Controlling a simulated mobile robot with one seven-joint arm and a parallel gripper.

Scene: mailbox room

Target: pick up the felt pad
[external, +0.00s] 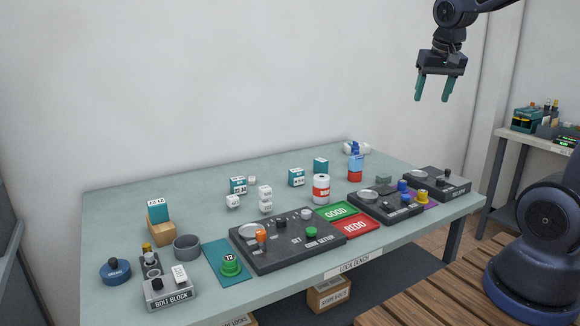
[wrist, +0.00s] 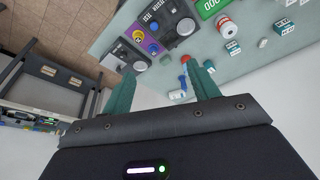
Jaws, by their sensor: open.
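A small flat dark green piece (external: 384,180), which looks like the felt pad, lies on the workbench (external: 130,205) behind the right-hand black panel. My gripper (external: 432,98) hangs high above the right back of the bench, well clear of everything. Its two teal fingers point down, apart and empty. In the wrist view my gripper (wrist: 162,70) also shows with its fingers spread.
A white-and-red can (external: 321,188) and several teal blocks (external: 320,165) stand further left. The air around my gripper is free.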

